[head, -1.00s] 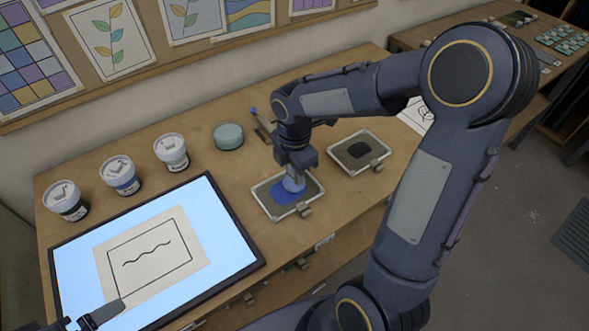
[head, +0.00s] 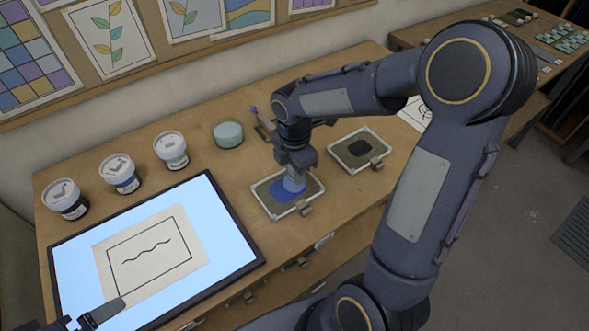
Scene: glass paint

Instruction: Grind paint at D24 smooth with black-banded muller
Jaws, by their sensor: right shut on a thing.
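My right gripper (head: 297,166) points down over a framed slab (head: 310,181) near the middle of the table. It is shut on a pale blue-grey muller (head: 294,185), whose base is at the blue paint patch (head: 281,196) on that slab. The gripper hides the muller's upper part, and I cannot make out a band on it. I cannot read a D24 label. A second framed slab (head: 340,153) with a dark paint patch (head: 361,149) lies to the right. My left gripper (head: 103,313) is partly in view at the lower left, over the light panel's edge; its jaw state is unclear.
A lit panel (head: 222,240) with a line drawing (head: 152,252) fills the table's left front. Several lidded jars (head: 119,174) stand behind it. A round grey-green container (head: 228,134) and a blue-tipped tool (head: 262,124) stand behind the slabs.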

